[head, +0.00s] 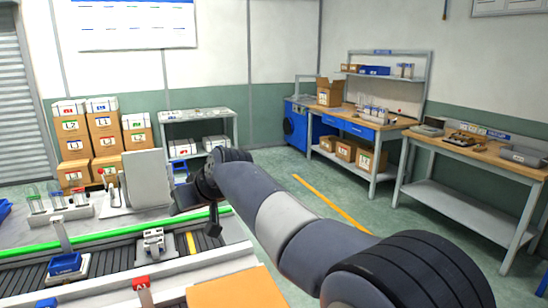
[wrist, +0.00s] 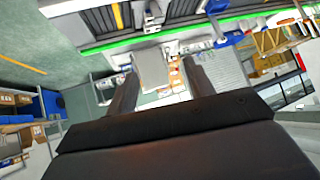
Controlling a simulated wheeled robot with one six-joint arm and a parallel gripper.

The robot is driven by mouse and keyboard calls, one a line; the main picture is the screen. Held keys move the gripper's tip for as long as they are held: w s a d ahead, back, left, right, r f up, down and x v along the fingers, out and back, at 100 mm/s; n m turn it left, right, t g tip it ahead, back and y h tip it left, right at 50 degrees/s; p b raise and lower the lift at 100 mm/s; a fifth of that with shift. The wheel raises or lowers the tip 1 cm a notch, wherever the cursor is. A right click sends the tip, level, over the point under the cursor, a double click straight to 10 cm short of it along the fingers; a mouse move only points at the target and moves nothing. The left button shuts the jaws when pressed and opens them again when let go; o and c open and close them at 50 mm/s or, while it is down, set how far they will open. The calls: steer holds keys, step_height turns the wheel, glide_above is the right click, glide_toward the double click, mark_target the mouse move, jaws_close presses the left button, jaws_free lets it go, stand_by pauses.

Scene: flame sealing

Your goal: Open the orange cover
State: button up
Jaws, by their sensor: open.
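The orange cover (head: 238,290) is a flat orange panel at the bottom edge of the head view, in front of the conveyor; its near part is cut off by the frame. It lies flat, as far as I can see. My gripper (head: 188,198) is out over the far side of the conveyor, well apart from the cover. In the wrist view my gripper (wrist: 160,82) shows two dark fingers spread apart with nothing held between them. A pale grey panel appears beyond the fingers. I cannot make out the orange cover in the wrist view.
The conveyor (head: 110,255) with green rails carries a metal fixture (head: 153,243) and a blue bin (head: 65,264). An upright grey panel (head: 147,178) stands behind. Workbenches are far right; open floor lies between.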

steer(key=s+d+f+m+h, duration=0.1)
steer(key=s+d+f+h, duration=0.1)
steer(key=d, duration=0.2)
steer(key=s+d+f+m+g+h+b, duration=0.1)
steer(key=s+d+f, duration=0.1)
steer(key=d, duration=0.2)
steer(key=shift+s+f+g+h, duration=0.15)
steer(key=shift+f+g+h, duration=0.15)
steer(key=shift+f+h, duration=0.1)
